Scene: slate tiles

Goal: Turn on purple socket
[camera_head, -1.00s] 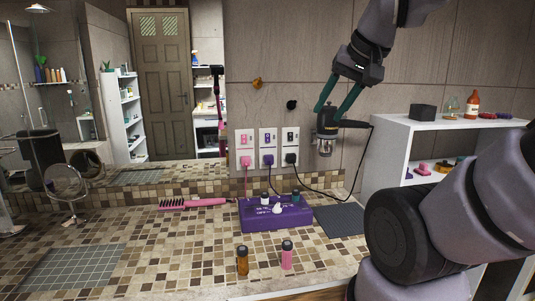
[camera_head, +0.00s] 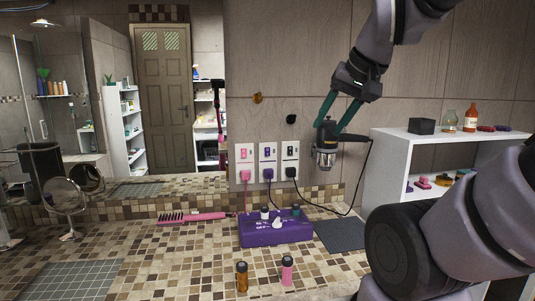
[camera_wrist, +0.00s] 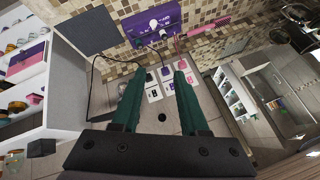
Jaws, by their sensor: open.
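Three white wall sockets stand side by side above the counter. The middle one is the purple socket (camera_head: 267,153), with a purple plug (camera_head: 268,174) in its lower part and a dark switch above. In the wrist view the purple socket (camera_wrist: 166,74) shows between the fingertips, beyond them. The pink socket (camera_head: 244,153) is to its left and the black socket (camera_head: 290,152) to its right, each with its plug in. My gripper (camera_head: 332,127) has its green fingers apart and empty, up and to the right of the sockets, not touching them.
A dark and metallic device (camera_head: 326,157) with a black cord appears by my fingertips. A purple box (camera_head: 275,234) with small items sits below the sockets. A pink brush (camera_head: 192,217) and two bottles (camera_head: 242,276) are on the tiled counter. A white shelf (camera_head: 390,170) stands right.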

